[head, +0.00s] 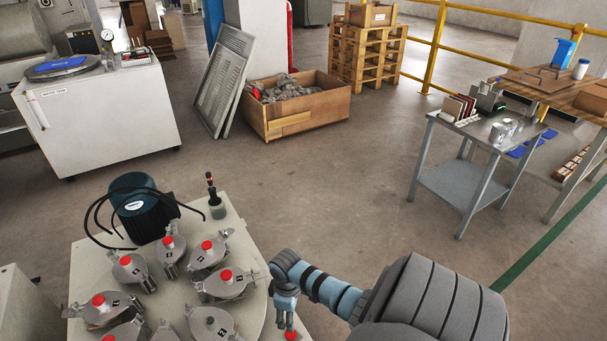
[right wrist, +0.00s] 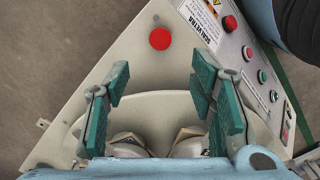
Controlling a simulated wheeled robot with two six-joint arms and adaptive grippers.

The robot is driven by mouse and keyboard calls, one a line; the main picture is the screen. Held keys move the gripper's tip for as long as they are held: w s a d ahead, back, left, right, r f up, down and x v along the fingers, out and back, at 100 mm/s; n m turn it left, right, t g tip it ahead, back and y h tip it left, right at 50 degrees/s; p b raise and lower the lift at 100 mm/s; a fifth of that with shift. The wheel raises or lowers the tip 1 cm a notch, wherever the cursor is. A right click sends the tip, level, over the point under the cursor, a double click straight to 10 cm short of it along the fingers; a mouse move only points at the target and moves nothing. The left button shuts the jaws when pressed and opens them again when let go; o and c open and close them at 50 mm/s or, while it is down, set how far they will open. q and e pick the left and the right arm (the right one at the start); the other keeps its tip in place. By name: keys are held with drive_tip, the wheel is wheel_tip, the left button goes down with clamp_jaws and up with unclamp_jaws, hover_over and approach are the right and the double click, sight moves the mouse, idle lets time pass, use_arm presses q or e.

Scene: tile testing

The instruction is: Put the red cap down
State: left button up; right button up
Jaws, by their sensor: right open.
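A red cap (right wrist: 160,39) shows as a plain red disc on the cream machine top (right wrist: 135,70) in the right wrist view, beyond my fingertips and touching neither. In the head view a red cap (head: 291,335) shows just below my right gripper (head: 286,308), at the bottom edge. My right gripper is open in the right wrist view (right wrist: 160,92), with its teal pads wide apart and nothing between them. Several metal pots with red caps stand on the machine top, such as one pot (head: 228,288). A nearer pot (head: 211,322) shows no red cap. My left gripper is not in view.
A panel (right wrist: 250,70) with red and green buttons lies right of the cap in the right wrist view. A steel side table (head: 475,130) stands far right. The floor between is clear.

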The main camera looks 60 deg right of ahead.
drive_tip(key=s+f, duration=0.3)
drive_tip(key=s+a+f+m, duration=0.1)
drive_tip(key=s+f, duration=0.2)
drive_tip(key=f, duration=0.1)
drive_tip(key=s+f+m+h, duration=0.1)
drive_tip(key=s+f, duration=0.2)
drive_tip(key=f, duration=0.1)
drive_tip(key=shift+a+f, duration=0.1)
drive_tip(key=shift+a, duration=0.1)
drive_tip(key=s+a+f+m+t, duration=0.1)
drive_tip(key=s+a+f, duration=0.3)
drive_tip(key=s, duration=0.4)
drive_tip(key=s+a+f+t, duration=0.1)
drive_tip(key=s+a+f, duration=0.25)
drive_tip(key=s, duration=0.35)
use_arm(q)
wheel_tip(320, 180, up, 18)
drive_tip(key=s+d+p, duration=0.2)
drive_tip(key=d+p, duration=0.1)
drive_tip(key=p, duration=1.5)
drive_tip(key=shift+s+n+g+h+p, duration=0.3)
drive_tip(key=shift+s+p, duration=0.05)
drive_tip(key=shift+p, duration=0.05)
use_arm(e)
wheel_tip(320, 180, up, 18)
drive_tip(key=s+a, duration=0.2)
drive_tip(key=shift+s+a+r+m+g, duration=0.2)
drive_tip(key=shift+m+g, duration=0.1)
drive_tip(key=shift+g, duration=0.1)
